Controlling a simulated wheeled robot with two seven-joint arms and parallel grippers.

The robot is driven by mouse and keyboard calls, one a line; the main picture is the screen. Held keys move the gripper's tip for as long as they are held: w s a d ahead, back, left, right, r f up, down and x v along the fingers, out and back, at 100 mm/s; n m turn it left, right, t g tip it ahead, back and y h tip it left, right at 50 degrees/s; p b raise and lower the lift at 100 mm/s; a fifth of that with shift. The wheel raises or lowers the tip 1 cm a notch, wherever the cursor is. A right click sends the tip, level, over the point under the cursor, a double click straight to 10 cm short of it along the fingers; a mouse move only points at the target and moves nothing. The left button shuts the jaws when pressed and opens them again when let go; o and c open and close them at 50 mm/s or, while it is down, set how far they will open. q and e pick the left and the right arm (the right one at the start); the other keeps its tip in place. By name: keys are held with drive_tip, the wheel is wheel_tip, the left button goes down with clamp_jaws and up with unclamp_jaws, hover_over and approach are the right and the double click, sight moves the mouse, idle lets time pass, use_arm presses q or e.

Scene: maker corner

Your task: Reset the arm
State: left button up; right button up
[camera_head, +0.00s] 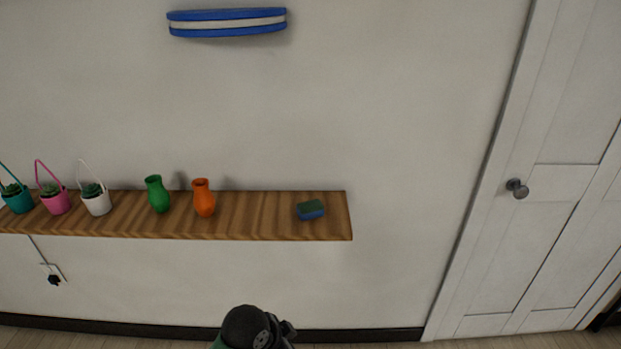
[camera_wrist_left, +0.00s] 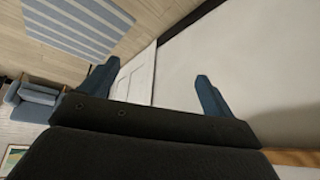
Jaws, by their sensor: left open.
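My left gripper (camera_wrist_left: 157,70) shows in the left wrist view with its two blue-grey fingers spread apart. It is open, and nothing is between the fingers. Beyond the fingers are a white door and a pale wall. In the head view, a dark rounded part of my own arm shows at the bottom edge, below the shelf; I cannot tell which arm it belongs to. No gripper shows in the head view. My right gripper is not in view.
A white door (camera_head: 560,190) stands right. The left wrist view shows a blue armchair (camera_wrist_left: 36,100) and striped rug (camera_wrist_left: 82,24).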

use_arm(q)
drive_tip(key=s+a+f+n+y, duration=0.25)
drive_tip(key=s+a+n, duration=0.25)
drive_tip(key=s+a, duration=0.3)
drive_tip(key=s+a+f+n+y, duration=0.2)
drive_tip(key=s+a+f+n, duration=0.25)
drive_tip(key=s+a, duration=0.4)
drive_tip(key=s+d+f+x, duration=0.1)
drive_tip(key=s+x, duration=0.1)
drive_tip(key=x, duration=0.9)
drive_tip(key=s+x, duration=0.2)
drive_tip(key=x, duration=0.8)
drive_tip(key=s+f, duration=0.3)
drive_tip(key=f, duration=0.9)
drive_tip(key=s+f+g, duration=0.1)
drive_tip(key=s+f, duration=0.3)
drive_tip(key=f, duration=0.8)
drive_tip(key=shift+s+d+f+g, duration=0.25)
drive_tip(key=shift+d+g, duration=0.05)
drive_tip(key=shift+d, duration=0.15)
drive_tip(key=shift+h, duration=0.25)
